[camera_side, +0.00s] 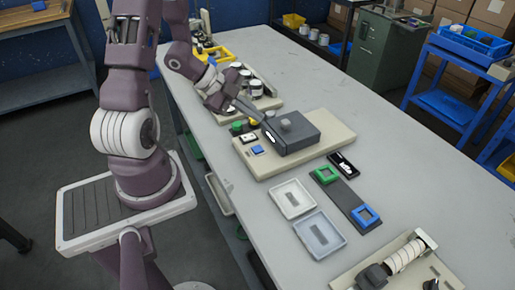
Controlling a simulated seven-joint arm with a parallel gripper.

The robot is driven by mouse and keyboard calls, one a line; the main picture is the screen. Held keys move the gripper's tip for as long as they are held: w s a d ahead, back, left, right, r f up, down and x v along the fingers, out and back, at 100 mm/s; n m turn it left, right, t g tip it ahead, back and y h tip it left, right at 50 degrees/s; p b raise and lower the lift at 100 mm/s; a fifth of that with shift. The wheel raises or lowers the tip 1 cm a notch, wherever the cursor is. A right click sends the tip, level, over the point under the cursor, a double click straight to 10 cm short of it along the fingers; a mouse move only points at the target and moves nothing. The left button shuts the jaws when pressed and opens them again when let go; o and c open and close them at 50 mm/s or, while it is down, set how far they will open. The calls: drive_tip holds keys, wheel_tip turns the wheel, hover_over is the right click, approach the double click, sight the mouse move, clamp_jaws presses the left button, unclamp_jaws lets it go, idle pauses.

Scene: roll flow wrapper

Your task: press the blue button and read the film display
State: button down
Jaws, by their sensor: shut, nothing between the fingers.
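A small blue button (257,150) sits on the front left part of a beige machine base (310,155). A small black-and-white panel (249,138) lies just behind the button. A dark grey box with a round knob on top (292,128) stands on the base, with a small white display (269,137) on its left end. No reading on either is legible at this size. My gripper (258,115) is shut and empty. Its tip is beyond the button in the picture, close to the box's left end, and appears apart from the button. Whether it touches the box I cannot tell.
Green and blue square frames on a dark strip (347,198), a black device (343,163) and two shallow trays (292,198) lie in front. A roller unit (405,256) is at the lower right. Jars on a beige board (262,102) stand behind. The table's right side is clear.

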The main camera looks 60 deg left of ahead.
sight(254, 148)
drive_tip(key=shift+f, duration=4.4)
drive_tip(key=shift+f, duration=0.4)
drive_tip(key=shift+f, duration=0.45)
drive_tip(key=shift+r, duration=0.85)
drive_tip(key=shift+r, duration=2.55)
